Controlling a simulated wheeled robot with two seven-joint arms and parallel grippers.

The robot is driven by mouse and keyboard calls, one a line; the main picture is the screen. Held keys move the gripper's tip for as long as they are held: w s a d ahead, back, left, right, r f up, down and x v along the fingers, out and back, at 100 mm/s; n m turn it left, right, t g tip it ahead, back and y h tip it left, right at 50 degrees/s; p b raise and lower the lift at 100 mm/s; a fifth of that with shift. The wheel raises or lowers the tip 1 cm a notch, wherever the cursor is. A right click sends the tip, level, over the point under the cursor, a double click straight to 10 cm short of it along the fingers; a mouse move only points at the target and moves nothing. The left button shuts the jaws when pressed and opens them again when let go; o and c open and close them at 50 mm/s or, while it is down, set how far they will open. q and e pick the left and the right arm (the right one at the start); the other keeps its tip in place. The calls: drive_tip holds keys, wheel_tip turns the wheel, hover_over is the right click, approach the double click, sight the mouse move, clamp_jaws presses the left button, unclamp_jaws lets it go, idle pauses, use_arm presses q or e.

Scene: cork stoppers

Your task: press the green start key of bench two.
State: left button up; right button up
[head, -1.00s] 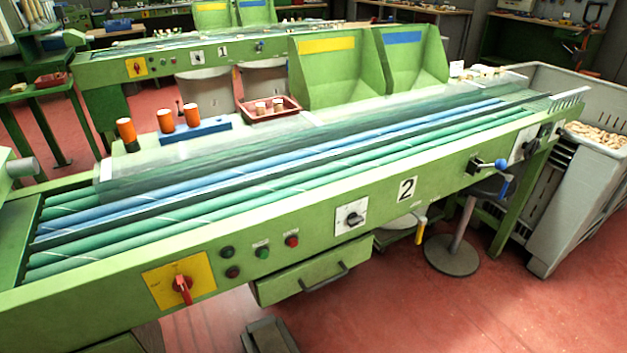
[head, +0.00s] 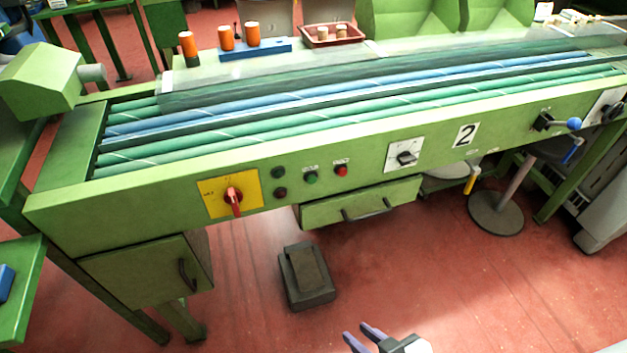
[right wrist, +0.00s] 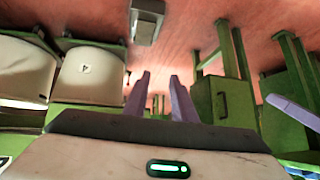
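The green start key (head: 312,177) is a small round button on the front panel of bench two (head: 120,200), below a small green label. A red button (head: 341,170) is just right of it, and two dark buttons are to its left. My right gripper (head: 356,331) shows at the bottom edge of the head view, low in front of the bench and well apart from the key. In the right wrist view its two purple fingers (right wrist: 160,76) are spread with nothing between them. Another purple finger (right wrist: 293,112) at the right there seems to be my left gripper; its opening is unclear.
A red rotary switch (head: 233,197) on a yellow plate and a black selector (head: 406,158) flank the buttons. Below are a drawer (head: 350,202) with a protruding handle and a foot pedal (head: 306,275) on the floor. A blue-knobbed lever (head: 573,124) sticks out at right.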

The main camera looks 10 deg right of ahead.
clamp_jaws()
idle(1.5)
